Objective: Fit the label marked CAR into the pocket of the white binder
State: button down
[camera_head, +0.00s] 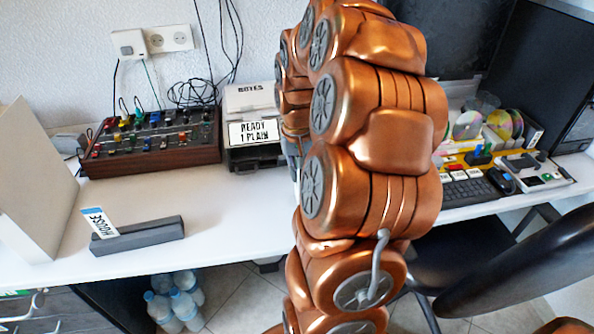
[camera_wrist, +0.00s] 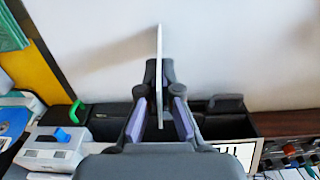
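My gripper (camera_wrist: 160,78) is shut on a thin upright card (camera_wrist: 160,45), seen edge-on in the wrist view. The card looks like a label, but no marking on it can be read, so I cannot tell if it says CAR. In the head view my arm hides the gripper. A label marked HOUSE (camera_head: 98,222) leans in a slotted grey holder (camera_head: 150,236) on the left of the desk. A large off-white upright board or binder (camera_head: 35,190) stands at the left edge; I cannot tell if it is the white binder, and no pocket shows.
A wooden box with coloured knobs (camera_head: 150,143) stands at the back left. Discs (camera_head: 467,125), a keyboard (camera_head: 468,190) and a mouse (camera_head: 501,180) are on the right. The desk front (camera_head: 235,225) is clear.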

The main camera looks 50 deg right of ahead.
jog(key=shift+f, duration=0.15)
jog(key=c, duration=1.3)
grip_release()
notch_tip(320, 180, up, 12)
jog(key=shift+r, duration=0.2)
jog(key=s+a+f+n, duration=0.2)
jog(key=s+a, duration=0.1)
jog(key=a, duration=0.5)
jog(key=s+a+f+n+g, duration=0.1)
jog(key=s+a+f+n, duration=0.1)
jog(key=a, duration=0.6)
jog(key=s+a+f+n, duration=0.1)
jog(key=s+a+n, duration=0.1)
jog(key=s+a, duration=0.3)
jog(key=shift+a+f+g, duration=0.2)
jog(key=shift+a, duration=0.55)
jog(key=shift+a+f+g, duration=0.2)
jog(key=shift+a, duration=0.55)
jog(key=s+a+f+n, duration=0.1)
jog(key=s+a+f, duration=0.2)
jog(key=s, duration=0.5)
jog(key=shift+a+f+g, duration=0.4)
jog(key=shift+a, duration=0.15)
